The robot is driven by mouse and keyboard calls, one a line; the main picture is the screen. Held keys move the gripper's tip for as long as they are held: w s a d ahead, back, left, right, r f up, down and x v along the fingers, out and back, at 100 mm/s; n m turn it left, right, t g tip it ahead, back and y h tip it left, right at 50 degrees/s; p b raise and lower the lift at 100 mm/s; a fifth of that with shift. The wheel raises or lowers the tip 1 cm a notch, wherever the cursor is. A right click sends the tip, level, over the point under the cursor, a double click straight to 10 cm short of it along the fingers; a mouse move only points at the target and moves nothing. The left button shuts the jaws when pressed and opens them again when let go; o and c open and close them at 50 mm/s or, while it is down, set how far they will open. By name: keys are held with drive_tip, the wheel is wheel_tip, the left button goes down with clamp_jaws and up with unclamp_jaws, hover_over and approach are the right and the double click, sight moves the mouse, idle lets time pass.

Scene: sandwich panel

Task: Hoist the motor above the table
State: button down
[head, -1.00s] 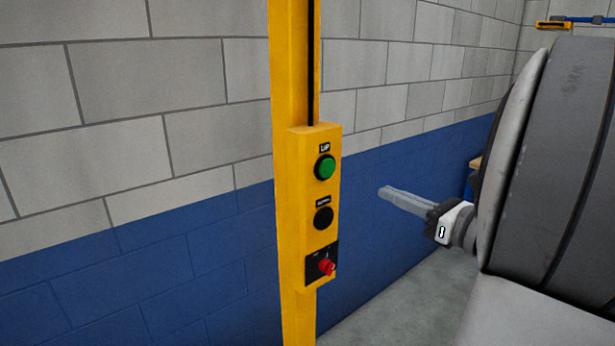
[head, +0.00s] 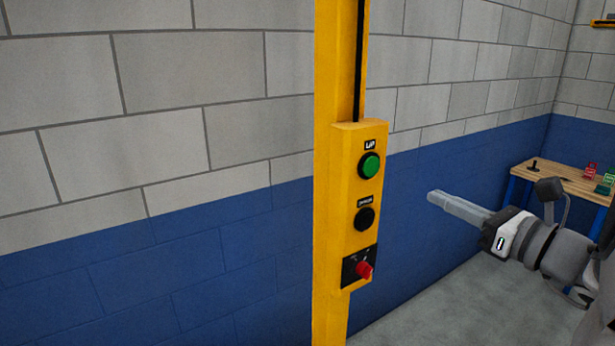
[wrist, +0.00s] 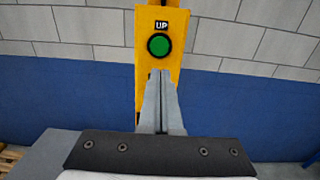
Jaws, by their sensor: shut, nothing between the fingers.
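A yellow control box (head: 358,205) hangs on a yellow post (head: 338,60). It carries a green UP button (head: 369,166), a black button (head: 364,219) below it, and a red switch (head: 364,269) at the bottom. My gripper (head: 432,197) is shut and empty, to the right of the box and pointing left, apart from it in the picture. In the wrist view the closed fingertips (wrist: 161,74) show just below the green UP button (wrist: 159,45); I cannot tell the gap in depth. The motor is not in view.
A wooden-topped workbench (head: 560,180) with blue legs and small red and green items stands at the back right. A grey block wall with a blue lower band is behind the post. Bare floor (head: 450,305) lies at the lower right.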

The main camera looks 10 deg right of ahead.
sight(373, 167)
drive_tip(key=p+x, duration=0.2)
drive_tip(key=x, duration=1)
drive_tip(key=shift+w, duration=0.15)
drive_tip(key=shift+w+a, duration=0.25)
drive_tip(key=shift+w, duration=0.3)
